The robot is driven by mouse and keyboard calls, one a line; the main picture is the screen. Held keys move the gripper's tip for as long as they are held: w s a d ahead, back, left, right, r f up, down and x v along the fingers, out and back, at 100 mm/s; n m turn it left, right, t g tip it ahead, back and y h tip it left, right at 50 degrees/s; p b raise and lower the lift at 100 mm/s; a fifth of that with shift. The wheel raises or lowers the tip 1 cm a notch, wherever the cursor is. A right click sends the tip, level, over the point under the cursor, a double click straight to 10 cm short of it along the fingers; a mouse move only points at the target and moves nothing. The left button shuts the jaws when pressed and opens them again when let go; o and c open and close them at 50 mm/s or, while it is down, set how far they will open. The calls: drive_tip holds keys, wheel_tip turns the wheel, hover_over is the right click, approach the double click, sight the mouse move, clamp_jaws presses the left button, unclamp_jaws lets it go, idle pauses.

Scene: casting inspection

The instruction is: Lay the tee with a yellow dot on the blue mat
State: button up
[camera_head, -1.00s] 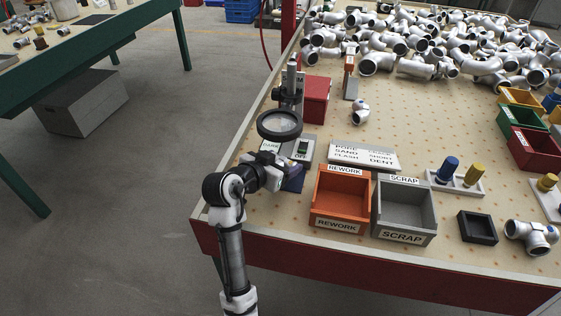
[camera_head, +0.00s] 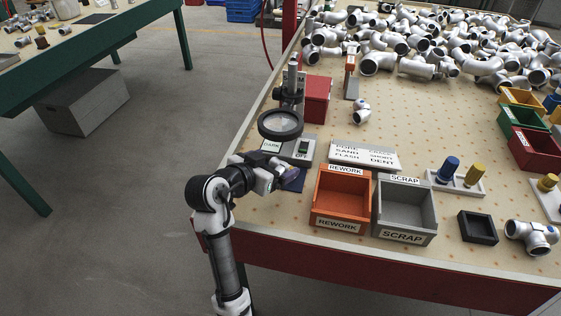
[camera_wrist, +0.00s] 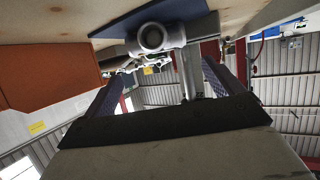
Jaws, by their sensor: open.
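The blue mat (camera_head: 292,184) lies on the bench left of the orange rework box, partly hidden by my gripper (camera_head: 280,173). In the wrist view, which is upside down, the blue mat (camera_wrist: 172,14) is at the top. A grey metal tee (camera_wrist: 152,38) appears to rest on it, one round opening facing the camera. No yellow dot shows on its visible side. My gripper's fingers (camera_wrist: 168,58) are apart, with the tee between or just beyond their tips; no contact is visible.
A magnifier (camera_head: 280,124) stands behind the mat. The orange rework box (camera_head: 342,200) and grey scrap box (camera_head: 405,210) are close on the right. A blue-dotted tee (camera_head: 530,236) lies at far right, and many castings (camera_head: 420,50) are heaped at the back.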

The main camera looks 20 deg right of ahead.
drive_tip(key=v, duration=0.8)
